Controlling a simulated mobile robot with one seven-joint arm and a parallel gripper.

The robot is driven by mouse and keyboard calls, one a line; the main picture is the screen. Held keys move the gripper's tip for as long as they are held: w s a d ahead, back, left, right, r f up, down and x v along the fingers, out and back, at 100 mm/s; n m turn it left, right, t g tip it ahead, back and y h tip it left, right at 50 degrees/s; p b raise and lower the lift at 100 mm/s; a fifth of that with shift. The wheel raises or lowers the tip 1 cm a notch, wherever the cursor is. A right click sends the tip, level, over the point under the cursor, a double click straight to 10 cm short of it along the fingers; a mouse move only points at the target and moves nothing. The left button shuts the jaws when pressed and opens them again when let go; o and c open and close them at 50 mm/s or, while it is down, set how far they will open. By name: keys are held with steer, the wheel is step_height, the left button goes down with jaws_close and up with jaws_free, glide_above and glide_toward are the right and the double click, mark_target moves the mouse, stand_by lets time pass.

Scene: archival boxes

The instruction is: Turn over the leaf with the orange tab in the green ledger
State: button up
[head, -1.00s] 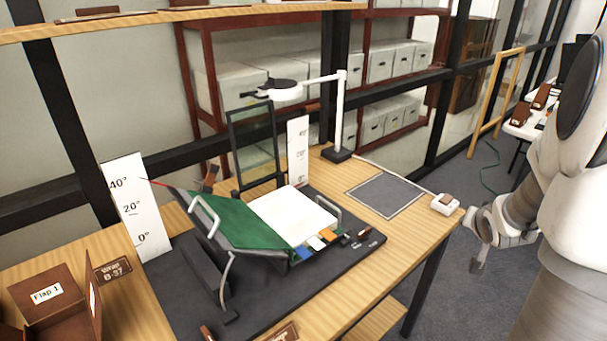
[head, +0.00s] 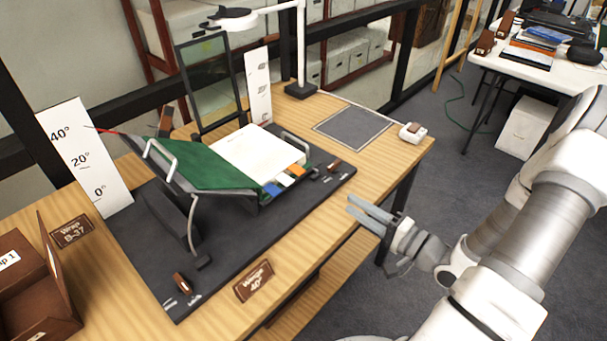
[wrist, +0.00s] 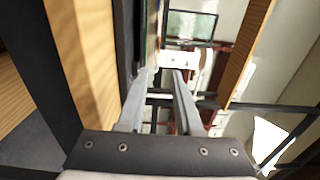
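The green ledger (head: 205,170) lies open on a dark cradle, its left cover raised at a slant and its white page block (head: 256,153) facing up. Coloured tabs stick out at the page block's near edge: blue, white, an orange tab (head: 297,170) and a green one. My gripper (head: 359,213) is beyond the table's right front edge, to the right of the ledger and apart from it. Its two fingers are spread with nothing between them; the wrist view also shows the parted fingers (wrist: 162,80).
The dark mat (head: 255,217) carries the cradle. A white angle board (head: 83,160), a glass panel (head: 210,80) and a lamp (head: 300,45) stand around it. Brown boxes (head: 35,290) are at the left. A grey pad (head: 353,127) lies right of the ledger. A wooden post crosses the wrist view.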

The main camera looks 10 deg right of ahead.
steer(key=b+x, duration=0.1)
steer(key=x, duration=1.5)
steer(key=shift+w+a, duration=0.1)
steer(key=shift+w, duration=0.1)
steer(key=shift+c, duration=0.2)
jaws_close()
stand_by(0.5)
